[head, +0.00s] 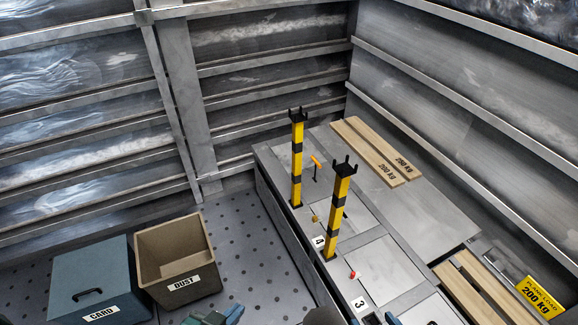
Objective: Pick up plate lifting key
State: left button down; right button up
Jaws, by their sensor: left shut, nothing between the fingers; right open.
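A small T-shaped tool with an orange handle and a dark shaft, which looks like the plate lifting key (316,162), stands upright on the grey raised deck. It is just right of the farther yellow-and-black post. My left gripper (214,317) shows only in part at the bottom edge, shut and empty, left of the deck. My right gripper (376,319) is also cut off by the bottom edge, near the number 3 label, and is open. Both grippers are far from the key.
Two yellow-and-black forked posts (297,160) (337,215) stand on the deck's plates. Small yellow (314,218) and red (352,274) items lie near them. Planks (375,150) lie at the back right. A DUST bin (178,250) and a CARD box (95,275) stand left on the floor.

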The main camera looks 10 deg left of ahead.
aim_at(317, 164)
jog(key=z, duration=1.5)
jog(key=i+j+z, duration=0.15)
jog(key=j, duration=0.35)
jog(key=j+z, duration=0.15)
jog(key=j, duration=0.3)
jog(key=i+j, duration=0.1)
jog(key=j, duration=0.6)
jog(key=i+j, duration=0.15)
jog(key=j, duration=0.2)
